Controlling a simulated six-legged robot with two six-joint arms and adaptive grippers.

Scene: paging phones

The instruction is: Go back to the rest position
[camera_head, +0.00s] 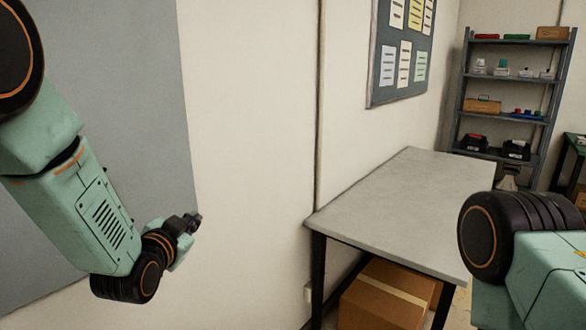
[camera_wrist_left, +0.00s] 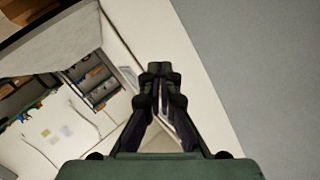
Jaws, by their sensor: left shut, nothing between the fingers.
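My left gripper (camera_head: 192,222) is at the end of the green left arm, in front of the pale wall and left of the grey table. In the left wrist view the left gripper (camera_wrist_left: 160,72) has its dark fingertips together, with nothing between them. That view is tilted and shows the table's edge, the shelf and the wall behind. Part of my right arm shows at the right edge of the head view, but I cannot make out its gripper.
A bare grey table (camera_head: 410,190) stands ahead, with a cardboard box (camera_head: 385,298) under it. A metal shelf (camera_head: 508,95) with boxes and small items is at the back right. A notice board (camera_head: 382,85) and a grey panel (camera_head: 120,100) are on the wall.

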